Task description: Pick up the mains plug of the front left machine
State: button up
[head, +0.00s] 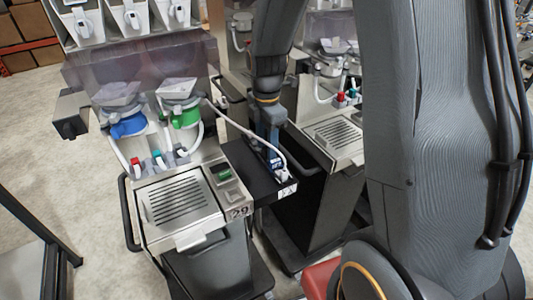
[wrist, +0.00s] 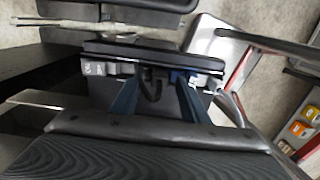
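The front left machine (head: 185,200), marked 29, has a black side shelf (head: 245,165) on its right. A white mains cable (head: 240,128) arcs from the machine's back to the shelf's outer end. The plug itself is hard to make out; a small pale piece (head: 283,177) sits at the cable's end. My gripper (head: 274,160) points down over the shelf, close beside the cable. In the wrist view my gripper's blue fingers (wrist: 156,98) stand apart. A dark looped piece (wrist: 152,84) shows between them, in front of the shelf; I cannot tell whether the fingers touch it.
A second machine (head: 335,135) stands close to the right, with a narrow dark gap between. A black handle (head: 127,215) runs along the front left machine's left side. A dark metal frame (head: 45,235) stands at the lower left. Open floor (head: 50,130) lies left.

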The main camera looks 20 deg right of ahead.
aim_at(266, 148)
grip_shut()
jog(key=shift+r, duration=0.1)
notch_tip(266, 148, up, 10)
jog(key=b, duration=0.2)
jog(key=shift+r+p, duration=0.75)
jog(key=shift+r, duration=0.2)
dwell(1.3)
notch_tip(266, 148, up, 3)
jog(key=p, duration=0.3)
dwell(0.4)
